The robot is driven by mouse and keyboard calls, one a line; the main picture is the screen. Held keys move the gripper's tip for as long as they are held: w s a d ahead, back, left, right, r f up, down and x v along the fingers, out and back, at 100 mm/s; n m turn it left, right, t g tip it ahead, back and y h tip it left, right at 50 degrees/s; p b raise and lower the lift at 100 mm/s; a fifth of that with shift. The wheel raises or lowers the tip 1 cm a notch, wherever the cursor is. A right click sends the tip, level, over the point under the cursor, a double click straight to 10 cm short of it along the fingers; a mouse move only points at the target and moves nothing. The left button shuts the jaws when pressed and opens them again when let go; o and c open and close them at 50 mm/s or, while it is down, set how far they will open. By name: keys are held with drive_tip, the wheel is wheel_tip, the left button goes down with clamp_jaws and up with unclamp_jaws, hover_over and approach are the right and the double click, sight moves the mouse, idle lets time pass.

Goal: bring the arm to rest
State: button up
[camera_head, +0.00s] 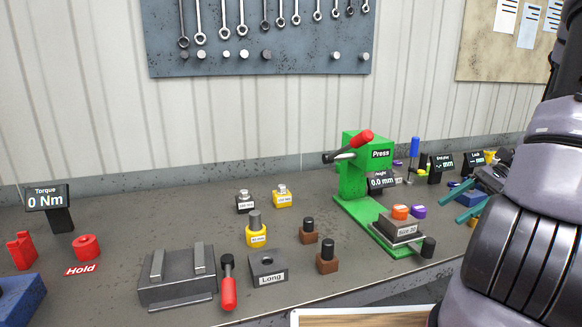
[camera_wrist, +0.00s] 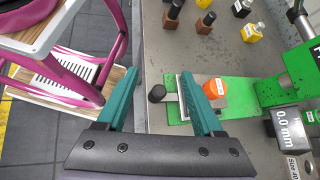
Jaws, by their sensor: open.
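My gripper (camera_head: 462,206) has two teal fingers and shows at the right of the head view, to the right of the green press (camera_head: 352,180). Its fingers also show in the wrist view (camera_wrist: 158,74), spread apart with nothing held between them. My arm fills the right edge of the head view. In the wrist view a black knob (camera_wrist: 157,94) on the press slide appears between the fingers, and an orange part (camera_wrist: 215,88) appears beside the right finger. The orange part sits on a grey block marked "Size 20" (camera_head: 397,231).
A grey block with two ridges (camera_head: 177,288), a red-handled tool (camera_head: 228,285) and a "Long" block (camera_head: 268,270) stand near the bench front. Brown and yellow holders stand behind. In the wrist view, a pink-framed cart (camera_wrist: 115,45) stands beside the bench.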

drive_tip(key=s+a+r+n+t+h, duration=0.2)
drive_tip(key=a+r, duration=0.3)
drive_tip(key=r, duration=0.3)
drive_tip(key=s+a+r+n+t+h, duration=0.2)
drive_tip(key=a+r+n, duration=0.3)
drive_tip(key=r, duration=0.3)
drive_tip(key=s+a+r+n+t+h, duration=0.2)
drive_tip(key=a+r+n+t+h, duration=0.1)
drive_tip(key=r, duration=0.5)
drive_tip(key=shift+a+n+h, duration=0.4)
drive_tip(key=shift+a+h, duration=0.4)
drive_tip(key=shift+a, duration=0.45)
